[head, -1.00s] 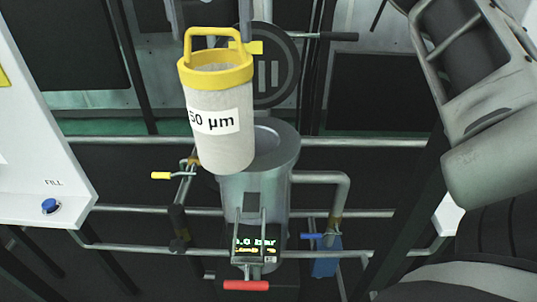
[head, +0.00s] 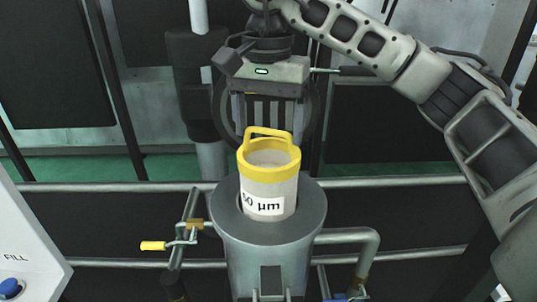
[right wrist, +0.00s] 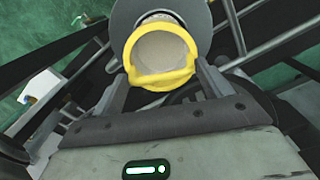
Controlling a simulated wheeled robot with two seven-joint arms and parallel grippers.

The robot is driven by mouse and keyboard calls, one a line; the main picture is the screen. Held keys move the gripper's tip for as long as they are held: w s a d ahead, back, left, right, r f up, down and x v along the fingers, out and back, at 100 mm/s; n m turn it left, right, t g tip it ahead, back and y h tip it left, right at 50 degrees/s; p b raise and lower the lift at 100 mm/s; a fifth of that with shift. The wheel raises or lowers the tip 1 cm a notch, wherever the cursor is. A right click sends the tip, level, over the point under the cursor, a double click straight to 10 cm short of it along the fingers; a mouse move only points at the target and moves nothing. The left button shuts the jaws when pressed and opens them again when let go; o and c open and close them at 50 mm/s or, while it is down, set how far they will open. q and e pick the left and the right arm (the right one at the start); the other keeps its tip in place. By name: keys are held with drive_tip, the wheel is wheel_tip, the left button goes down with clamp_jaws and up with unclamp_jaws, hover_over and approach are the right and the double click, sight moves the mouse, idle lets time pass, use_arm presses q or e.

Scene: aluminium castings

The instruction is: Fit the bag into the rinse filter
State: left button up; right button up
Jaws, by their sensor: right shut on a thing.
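The filter bag (head: 283,185) is pale with a yellow rim and handle and a partly visible "50 µm" label. It stands roughly upright in the top opening of the grey cylindrical rinse filter (head: 265,255), its lower part hidden inside. Its yellow rim sits clearly above the filter's top. My right gripper (head: 268,132) is above and behind the bag, shut on it at the yellow top. In the right wrist view the bag's yellow rim (right wrist: 180,80) lies between the fingers (right wrist: 162,82), in front of the filter's grey flange. My left gripper is out of view.
The round dark lid (head: 315,100) stands open behind the filter. A yellow-handled valve (head: 153,246) is at left and a bent pipe (head: 365,240) at right. A white panel with a blue FILL button (head: 12,287) is at lower left. Rails cross behind.

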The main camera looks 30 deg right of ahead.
sight(268, 153)
wheel_tip(268, 153, down, 4)
drive_tip(key=shift+f+b, duration=0.1)
drive_tip(key=shift+b, duration=0.25)
drive_tip(key=shift+f, duration=0.2)
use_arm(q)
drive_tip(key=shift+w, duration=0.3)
